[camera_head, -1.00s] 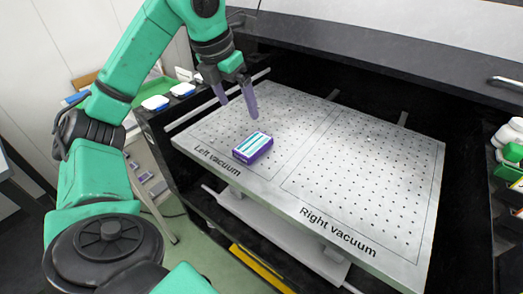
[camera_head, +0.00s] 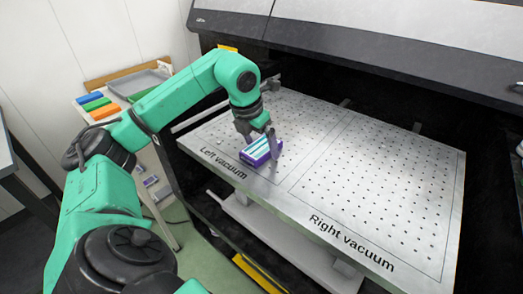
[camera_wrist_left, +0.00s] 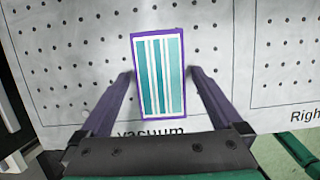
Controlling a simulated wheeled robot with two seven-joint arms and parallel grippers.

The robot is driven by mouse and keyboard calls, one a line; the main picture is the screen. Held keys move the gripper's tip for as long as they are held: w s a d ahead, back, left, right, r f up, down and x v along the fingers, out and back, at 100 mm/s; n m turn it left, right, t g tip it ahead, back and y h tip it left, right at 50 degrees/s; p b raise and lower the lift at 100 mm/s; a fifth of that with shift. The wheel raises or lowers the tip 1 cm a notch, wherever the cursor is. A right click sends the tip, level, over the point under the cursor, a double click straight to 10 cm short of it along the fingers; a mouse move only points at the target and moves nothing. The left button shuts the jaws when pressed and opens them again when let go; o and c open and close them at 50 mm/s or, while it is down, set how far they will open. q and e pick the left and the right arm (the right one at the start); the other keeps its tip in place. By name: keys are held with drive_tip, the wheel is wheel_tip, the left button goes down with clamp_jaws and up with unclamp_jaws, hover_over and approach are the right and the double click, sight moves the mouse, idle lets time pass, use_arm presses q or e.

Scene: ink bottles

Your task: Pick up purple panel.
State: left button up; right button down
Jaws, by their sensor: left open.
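The purple panel (camera_head: 261,150) is a small block with purple sides and a white top with teal stripes. It lies on the left vacuum area of the perforated metal bed (camera_head: 375,200). It also shows in the left wrist view (camera_wrist_left: 159,75), upright in the picture between the two fingers. My left gripper (camera_head: 259,143) is low at the panel, and one finger hides part of it. In the left wrist view my left gripper (camera_wrist_left: 160,74) is open, one finger on each side of the panel, with gaps showing. My right gripper is not in view.
The right vacuum area of the bed is clear. The dark printer body (camera_head: 400,50) overhangs the back of the bed. At the left, a side table holds a grey tray (camera_head: 140,82) and blue, green and orange blocks (camera_head: 96,105).

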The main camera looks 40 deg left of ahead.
use_arm(q)
drive_tip(key=c, duration=1.3)
drive_tip(key=shift+r, duration=0.15)
wheel_tip(320, 180, up, 15)
drive_tip(key=p, duration=0.6)
wheel_tip(320, 180, up, 5)
drive_tip(key=p, duration=0.3)
hover_over(261, 147)
wheel_tip(261, 147, down, 6)
drive_tip(key=b, duration=0.3)
drive_tip(key=shift+a+b, duration=0.1)
drive_tip(key=shift+b, duration=0.3)
drive_tip(key=o, duration=1.3)
